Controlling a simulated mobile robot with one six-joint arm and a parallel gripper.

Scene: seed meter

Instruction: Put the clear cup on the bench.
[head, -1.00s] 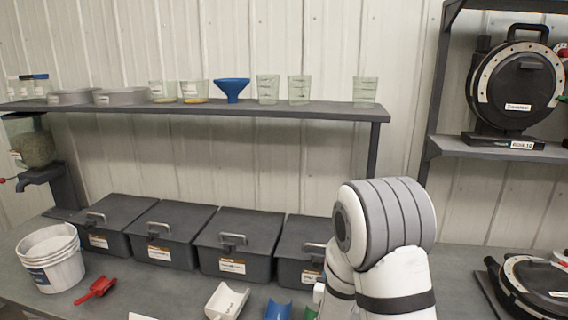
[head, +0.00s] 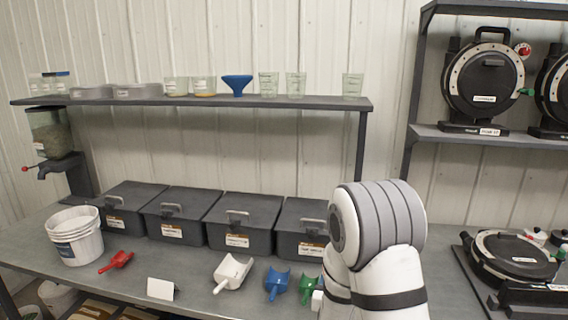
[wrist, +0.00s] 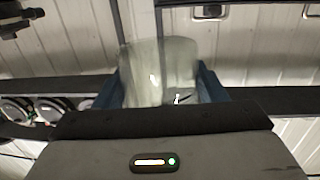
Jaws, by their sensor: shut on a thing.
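In the wrist view my gripper (wrist: 163,92) is shut on a clear cup (wrist: 158,66), with a blue-grey finger on each side of it. The cup is see-through and slightly blurred, with a small dark mark low on its wall. In the head view my white and grey arm hides the gripper and the held cup. The grey bench (head: 200,296) runs along the wall below the shelf. Its front middle is in view, and my arm covers part of its right side.
A wall shelf (head: 220,102) carries several clear cups (head: 296,84) and a blue funnel (head: 237,85). Lidded bins (head: 240,218) line the back of the bench. A white bucket (head: 75,236), scoops (head: 231,272) and a card (head: 160,289) stand nearer. Round black devices (head: 512,256) sit at the right.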

